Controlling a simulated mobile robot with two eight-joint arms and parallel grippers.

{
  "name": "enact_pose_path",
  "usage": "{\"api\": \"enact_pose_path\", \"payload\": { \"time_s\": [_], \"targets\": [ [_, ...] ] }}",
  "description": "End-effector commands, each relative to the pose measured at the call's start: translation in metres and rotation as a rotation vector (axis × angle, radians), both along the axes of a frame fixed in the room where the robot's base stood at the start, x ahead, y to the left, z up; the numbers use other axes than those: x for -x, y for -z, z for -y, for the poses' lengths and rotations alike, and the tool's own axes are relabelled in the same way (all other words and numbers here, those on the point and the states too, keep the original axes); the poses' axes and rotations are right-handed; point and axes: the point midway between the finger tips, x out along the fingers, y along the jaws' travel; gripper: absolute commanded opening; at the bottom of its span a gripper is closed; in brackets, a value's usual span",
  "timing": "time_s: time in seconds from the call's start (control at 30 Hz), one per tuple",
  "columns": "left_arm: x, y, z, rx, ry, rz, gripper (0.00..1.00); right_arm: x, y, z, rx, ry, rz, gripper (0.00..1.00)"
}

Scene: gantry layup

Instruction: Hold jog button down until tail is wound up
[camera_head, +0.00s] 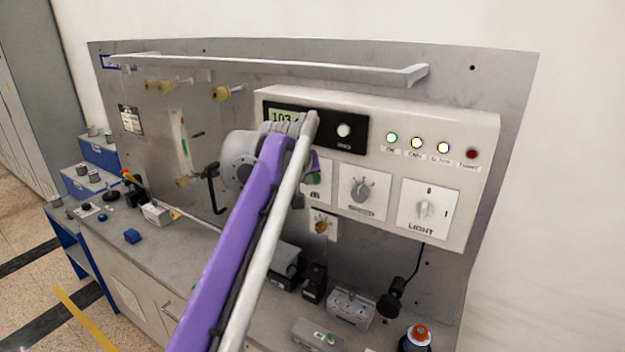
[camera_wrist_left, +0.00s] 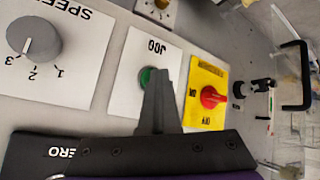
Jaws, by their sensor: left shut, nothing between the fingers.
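The jog button (camera_wrist_left: 147,77) is a round green button on a white plate marked JOG, in the left wrist view. The dark fingers of my left gripper (camera_wrist_left: 155,80) are shut together and empty, with their tips over the right part of the button. I cannot tell whether they touch it or press it in. In the head view my purple left arm reaches up to the control box (camera_head: 481,125) and hides most of the JOG plate. I cannot make out the tail. My right gripper is not in view.
Beside the JOG plate are a grey speed knob (camera_wrist_left: 38,40) and a red switch (camera_wrist_left: 211,97) on a yellow plate. The lit display (camera_head: 283,116) is partly covered by my arm. A rail (camera_head: 270,68) runs above. Small boxes (camera_head: 349,308) stand on the bench below.

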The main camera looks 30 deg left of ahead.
Motion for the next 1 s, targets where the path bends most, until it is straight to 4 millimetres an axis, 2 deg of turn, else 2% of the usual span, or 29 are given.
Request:
{"api": "enact_pose_path", "payload": {
  "time_s": [0.57,1.0],
  "targets": [
    [0.001,0.000,0.000,0.000,0.000,0.001,0.00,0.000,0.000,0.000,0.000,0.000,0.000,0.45],
    [0.017,0.000,-0.001,0.000,0.000,0.000,0.00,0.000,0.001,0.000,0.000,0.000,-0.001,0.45]
  ]
}}
